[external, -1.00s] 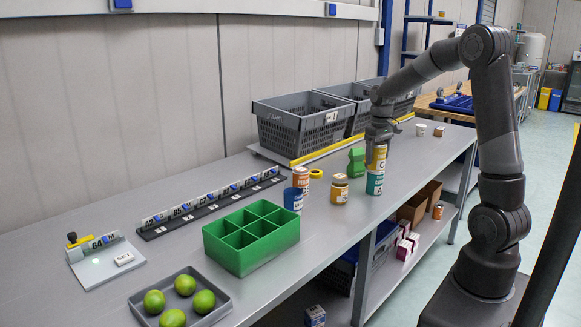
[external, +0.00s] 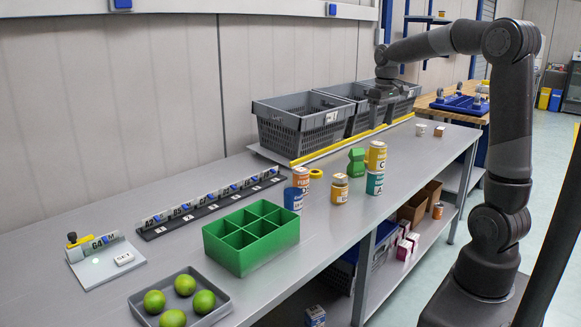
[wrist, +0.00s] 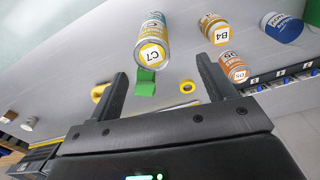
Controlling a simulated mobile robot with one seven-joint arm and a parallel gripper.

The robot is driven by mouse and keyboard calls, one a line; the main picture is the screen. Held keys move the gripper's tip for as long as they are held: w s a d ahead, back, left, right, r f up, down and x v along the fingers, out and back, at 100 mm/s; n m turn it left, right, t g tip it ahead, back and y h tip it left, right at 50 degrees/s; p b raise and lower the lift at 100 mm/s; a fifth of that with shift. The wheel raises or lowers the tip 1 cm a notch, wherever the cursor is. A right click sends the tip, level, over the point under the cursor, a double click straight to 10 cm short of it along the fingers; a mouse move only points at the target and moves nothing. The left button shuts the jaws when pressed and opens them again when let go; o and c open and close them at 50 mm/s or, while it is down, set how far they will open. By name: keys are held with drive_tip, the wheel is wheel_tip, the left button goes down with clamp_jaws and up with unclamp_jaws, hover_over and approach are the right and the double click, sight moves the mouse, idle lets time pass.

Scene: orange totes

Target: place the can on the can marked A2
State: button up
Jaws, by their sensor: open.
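A yellow can (external: 377,156) stands upright on top of a teal can (external: 375,183) near the table's front edge. The yellow can's top reads C7 in the wrist view (wrist: 152,52). The teal can's top is hidden under it, so its mark cannot be read. My gripper (external: 384,93) is up above the stack, clear of it. In the wrist view my gripper (wrist: 163,72) has its two fingers spread apart with nothing between them.
A green object (external: 356,162) and a yellow tape roll (external: 316,173) are close behind. A green divided box (external: 250,262) and grey crates (external: 298,128) flank the area.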

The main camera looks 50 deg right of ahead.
drive_tip(key=s+a+f+n+t, duration=0.1)
drive_tip(key=s+a+t, duration=0.4)
drive_tip(key=s+a, duration=1.2)
drive_tip(key=s+f, duration=0.1)
drive_tip(key=s, duration=0.1)
drive_tip(key=shift+s+f+n, duration=0.3)
drive_tip(key=shift+s+f, duration=0.05)
drive_tip(key=shift+s, duration=0.05)
